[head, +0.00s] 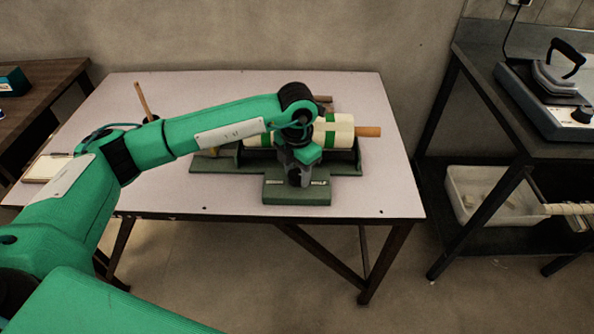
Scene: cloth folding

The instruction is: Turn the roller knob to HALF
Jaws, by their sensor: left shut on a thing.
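The green roller machine (345,169) stands on the light table, with a cream and green roll (340,131) across its top and a wooden rod end (368,131) at its right. A green block with small pale markings (315,193) projects from its front. My left gripper (297,180) points down at the top of this block and is shut on the roller knob, which it mostly hides. The marks are too small to read, so I cannot tell the knob's setting. My right gripper is out of view.
The table (390,190) has free room to the right of the machine and in front. A wooden stick (143,100) stands at the back left. A dark bench (470,60) at the right carries a press-like device (560,95), with a white bin (485,200) on its lower shelf.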

